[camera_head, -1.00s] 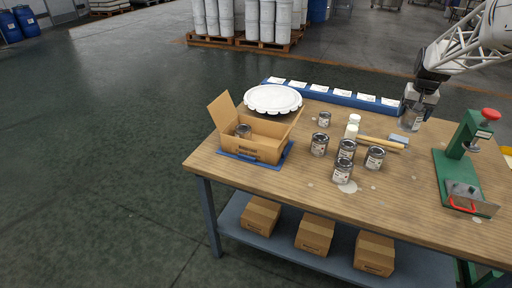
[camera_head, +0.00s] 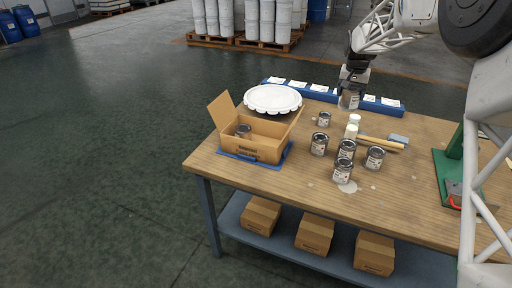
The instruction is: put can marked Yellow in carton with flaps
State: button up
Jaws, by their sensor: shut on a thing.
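My gripper (camera_head: 352,88) is at the back of the table, shut on a can (camera_head: 348,101) held above the tabletop in front of the blue rail. The held can's label is too small to read. The carton with flaps (camera_head: 262,151) stands open on a blue base at the table's left end, to the left of my gripper and nearer the front. One can (camera_head: 243,131) is inside the carton. Several other cans, such as this one (camera_head: 319,144), stand in the middle of the table; their markings cannot be read.
A round white lid-like disc (camera_head: 272,98) lies behind the carton. A white bottle (camera_head: 353,121), a wooden-handled tool (camera_head: 380,143) and a green press (camera_head: 450,170) are on the table. A blue rail (camera_head: 385,107) with white cards runs along the back edge.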

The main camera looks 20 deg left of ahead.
jog(key=s+a, duration=0.2)
jog(key=a, duration=1.7)
jog(key=s+a+f+m, duration=0.3)
jog(key=a+f+m, duration=0.1)
jog(key=f+m, duration=0.1)
jog(key=s+a+f+m+h, duration=0.1)
jog(key=s+a+f+m, duration=0.2)
jog(key=f+m, duration=0.3)
jog(key=shift+s+a+f+g, duration=0.3)
jog(key=shift+s+a+f, duration=0.1)
jog(key=shift+a+f, duration=0.3)
jog(key=shift+f, duration=3.2)
jog(key=shift+f, duration=1.8)
jog(key=shift+f, duration=0.15)
